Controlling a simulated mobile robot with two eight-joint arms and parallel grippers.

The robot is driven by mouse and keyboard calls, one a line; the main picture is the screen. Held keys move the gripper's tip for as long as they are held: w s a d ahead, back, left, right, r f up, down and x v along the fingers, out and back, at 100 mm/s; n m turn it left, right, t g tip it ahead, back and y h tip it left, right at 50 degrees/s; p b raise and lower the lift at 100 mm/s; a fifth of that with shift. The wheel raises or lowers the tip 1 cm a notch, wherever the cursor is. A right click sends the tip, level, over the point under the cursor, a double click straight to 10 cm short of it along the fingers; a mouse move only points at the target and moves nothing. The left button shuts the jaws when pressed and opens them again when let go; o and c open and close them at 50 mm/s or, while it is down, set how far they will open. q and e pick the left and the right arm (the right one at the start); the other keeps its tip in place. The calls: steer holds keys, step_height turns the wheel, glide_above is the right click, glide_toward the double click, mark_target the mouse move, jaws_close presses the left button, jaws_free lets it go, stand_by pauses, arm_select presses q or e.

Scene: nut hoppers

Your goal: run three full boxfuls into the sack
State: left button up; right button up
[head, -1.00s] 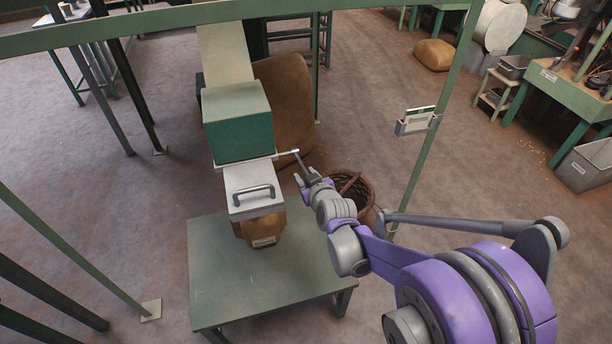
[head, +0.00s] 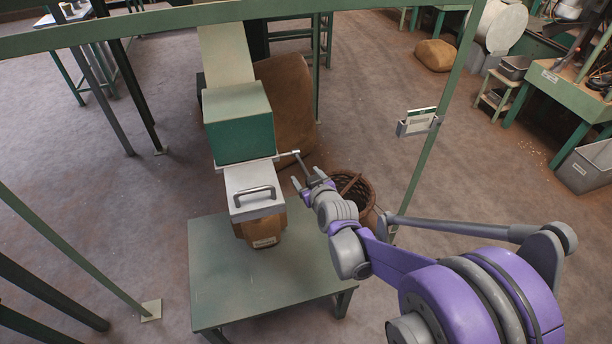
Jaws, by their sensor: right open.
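A green metal box (head: 238,135) stands under a pale sloping chute (head: 226,55). Below it is a light grey housing with a bar handle (head: 254,194). A brown sack (head: 262,233) with a small label hangs or stands under this housing, over the green table; its mouth is hidden. A thin rod (head: 286,154) sticks out to the right from the box's lower edge, with a dark grip (head: 303,164) at its end. My right gripper (head: 307,181) is open, its fingers by the dark grip; I cannot tell whether they touch it. My left gripper is out of view.
The green table (head: 225,290) is bare in front of the sack. A wicker basket (head: 364,190) stands behind my right arm. A large brown sack (head: 292,100) stands behind the box. Green frame posts (head: 425,150) flank the spot; one carries a card holder (head: 417,123).

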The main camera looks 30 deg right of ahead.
steer(key=p+v, duration=0.2)
steer(key=v, duration=0.8)
steer(key=shift+r, duration=0.1)
steer(key=shift+c, duration=0.2)
